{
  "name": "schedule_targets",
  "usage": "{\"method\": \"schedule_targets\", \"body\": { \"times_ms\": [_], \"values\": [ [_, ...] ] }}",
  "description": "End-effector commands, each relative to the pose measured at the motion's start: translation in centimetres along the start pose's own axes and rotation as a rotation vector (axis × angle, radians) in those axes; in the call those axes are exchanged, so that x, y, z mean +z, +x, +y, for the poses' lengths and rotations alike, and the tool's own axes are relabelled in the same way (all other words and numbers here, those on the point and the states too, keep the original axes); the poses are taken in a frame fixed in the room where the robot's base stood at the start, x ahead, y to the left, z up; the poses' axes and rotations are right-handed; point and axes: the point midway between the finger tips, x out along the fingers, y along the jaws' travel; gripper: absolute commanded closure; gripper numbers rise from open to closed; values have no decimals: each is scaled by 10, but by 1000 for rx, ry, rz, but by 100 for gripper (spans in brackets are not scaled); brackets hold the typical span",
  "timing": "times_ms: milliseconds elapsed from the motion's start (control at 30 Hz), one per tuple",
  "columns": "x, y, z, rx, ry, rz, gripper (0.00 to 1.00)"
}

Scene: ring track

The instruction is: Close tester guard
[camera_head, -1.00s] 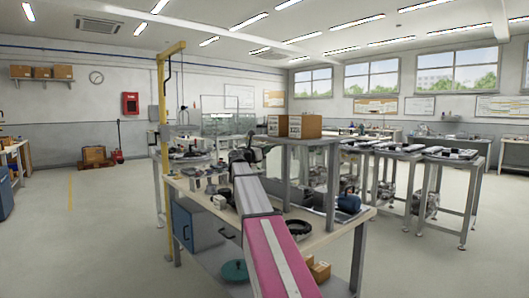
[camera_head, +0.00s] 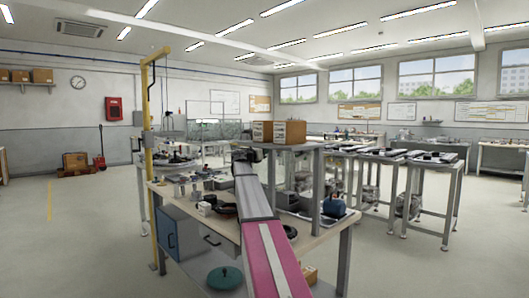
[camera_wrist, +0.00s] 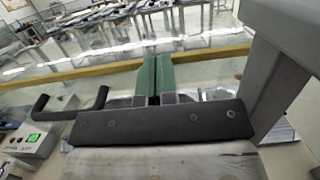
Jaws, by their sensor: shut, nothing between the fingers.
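My gripper (camera_wrist: 154,78) shows in the wrist view as two green fingers side by side, shut with nothing between them. Below them is the dark bar of my gripper body. A black bent handle (camera_wrist: 72,113) stands to the left of the fingers, apart from them. A clear, glass-like panel (camera_wrist: 205,75) with a yellow-brown edge bar lies beyond the fingers; it may be the tester guard, but I cannot tell how far open it is. A grey box with a lit green display (camera_wrist: 32,138) sits at the lower left.
A grey post (camera_wrist: 278,80) stands close on the right in the wrist view. The workbench (camera_head: 325,240) has a yellow upright (camera_head: 149,150) at its left and a raised shelf with boxes (camera_head: 290,132). Several stands (camera_head: 430,160) are to the right.

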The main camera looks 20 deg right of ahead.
Motion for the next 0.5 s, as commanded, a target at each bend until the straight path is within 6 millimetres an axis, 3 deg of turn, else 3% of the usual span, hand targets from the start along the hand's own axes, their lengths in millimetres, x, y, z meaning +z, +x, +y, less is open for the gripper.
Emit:
{"method": "schedule_targets", "body": {
  "times_ms": [267, 500],
  "values": [
    [1, 17, 1, -4, 0, 61, 100],
    [-2, 66, 2, -4, 0, 139, 100]
  ]
}}
